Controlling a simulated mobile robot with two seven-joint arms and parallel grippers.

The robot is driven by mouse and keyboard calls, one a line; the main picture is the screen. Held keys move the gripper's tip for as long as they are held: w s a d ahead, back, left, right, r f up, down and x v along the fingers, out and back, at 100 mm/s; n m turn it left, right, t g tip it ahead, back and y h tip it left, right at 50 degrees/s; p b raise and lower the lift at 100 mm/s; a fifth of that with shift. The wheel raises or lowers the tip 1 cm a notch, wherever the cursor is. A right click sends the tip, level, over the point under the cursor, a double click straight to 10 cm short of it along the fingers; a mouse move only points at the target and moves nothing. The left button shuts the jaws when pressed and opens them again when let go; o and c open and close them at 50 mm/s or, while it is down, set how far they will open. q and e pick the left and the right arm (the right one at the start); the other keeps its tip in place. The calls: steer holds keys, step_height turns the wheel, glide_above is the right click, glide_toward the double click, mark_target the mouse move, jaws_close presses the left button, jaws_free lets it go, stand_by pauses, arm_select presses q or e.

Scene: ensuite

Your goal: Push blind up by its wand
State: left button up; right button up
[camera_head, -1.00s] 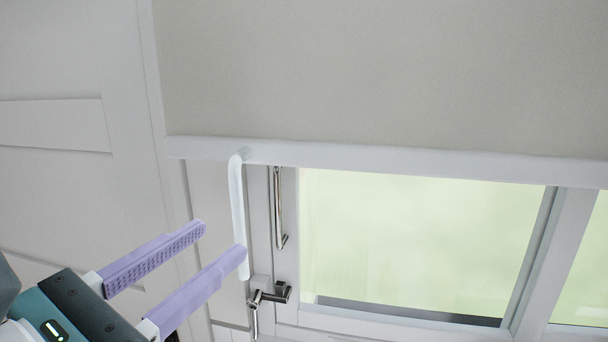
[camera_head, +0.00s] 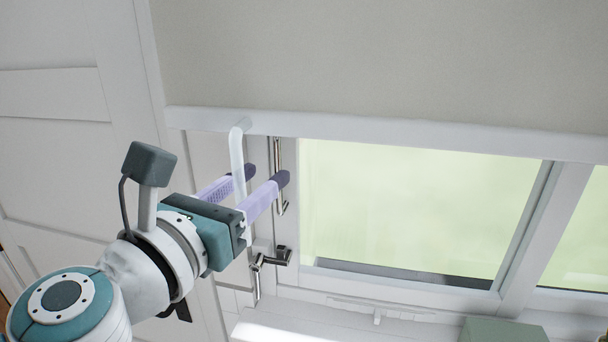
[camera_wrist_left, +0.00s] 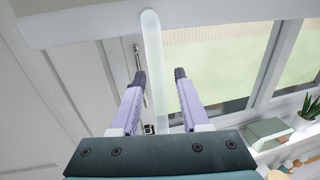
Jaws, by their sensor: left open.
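The blind (camera_head: 380,60) is a beige sheet with a white bottom bar (camera_head: 400,133), covering the upper part of the window. A white, translucent wand (camera_head: 237,150) hangs from the bar near its left end. My left gripper (camera_head: 266,174) has purple fingers with dark tips. It is open, with one finger on each side of the wand. In the left wrist view the wand (camera_wrist_left: 153,60) runs down between the two spread fingers (camera_wrist_left: 160,75), with gaps on both sides. My right gripper is not in view.
Metal window handles (camera_head: 272,258) sit on the frame close to the fingers. A white panelled wall (camera_head: 60,150) is at the left. A green box (camera_head: 500,330) stands on the sill, and a potted plant (camera_wrist_left: 308,112) shows in the left wrist view.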

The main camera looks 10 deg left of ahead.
arm_select(q)
jaws_close()
stand_by(0.3)
steer(key=shift+r, duration=0.1)
stand_by(1.0)
